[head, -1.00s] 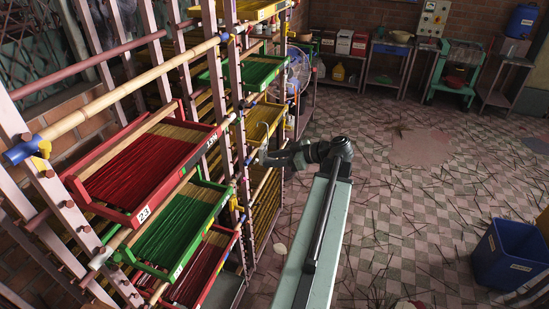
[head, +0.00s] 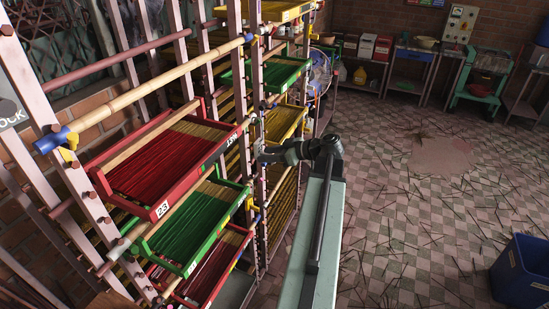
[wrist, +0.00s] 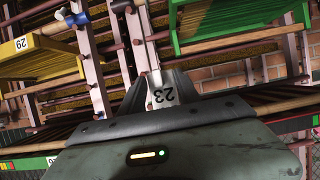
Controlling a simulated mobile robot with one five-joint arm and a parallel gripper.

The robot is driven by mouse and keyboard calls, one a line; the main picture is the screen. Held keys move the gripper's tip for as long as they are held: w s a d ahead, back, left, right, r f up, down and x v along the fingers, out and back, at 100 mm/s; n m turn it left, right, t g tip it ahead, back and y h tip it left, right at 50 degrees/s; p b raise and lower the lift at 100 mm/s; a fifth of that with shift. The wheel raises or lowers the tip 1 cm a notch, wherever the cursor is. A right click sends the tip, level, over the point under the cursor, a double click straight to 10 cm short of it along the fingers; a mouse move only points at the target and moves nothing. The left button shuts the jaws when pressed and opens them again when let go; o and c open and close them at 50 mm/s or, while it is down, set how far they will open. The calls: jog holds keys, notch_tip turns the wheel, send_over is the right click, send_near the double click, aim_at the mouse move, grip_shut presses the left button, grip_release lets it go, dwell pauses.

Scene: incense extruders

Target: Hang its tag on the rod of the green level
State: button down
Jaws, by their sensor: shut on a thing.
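My gripper (wrist: 160,88) is shut on a white tag (wrist: 163,93) marked 23, upside down in the wrist view. In the head view my gripper (head: 263,156) is beside the rack, right of the near trays; the tag is too small to make out there. A green tray (head: 208,237) of dark green sticks sits under a red tray (head: 180,187) labelled 23. A wooden rod (head: 176,208) runs along the green tray's upper left side. Another green tray (head: 303,71) is farther back. The wrist view shows a green tray (wrist: 245,38) at the upper right.
A lower red tray (head: 232,240) and a yellow tray (head: 283,124) are on the same rack. Rack uprights (head: 258,190) stand close to my gripper. A yellow tray labelled 29 (wrist: 35,48) is at the wrist view's left. A blue bin (head: 520,275) stands right; the tiled floor between is open, with scattered sticks.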

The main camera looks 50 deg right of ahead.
aim_at(260, 150)
jog(key=w, duration=0.2)
jog(key=w+a, duration=0.1)
jog(key=w, duration=0.2)
jog(key=shift+w+a, duration=0.15)
jog(key=shift+w, duration=0.1)
notch_tip(260, 150, down, 2)
jog(key=shift+f+b, duration=0.2)
jog(key=shift+b, duration=1.05)
jog(key=shift+c, duration=2.3)
grip_release()
jog(key=s+d, duration=0.2)
jog(key=s, duration=0.6)
jog(key=shift+s, duration=0.4)
jog(key=shift+s, duration=0.1)
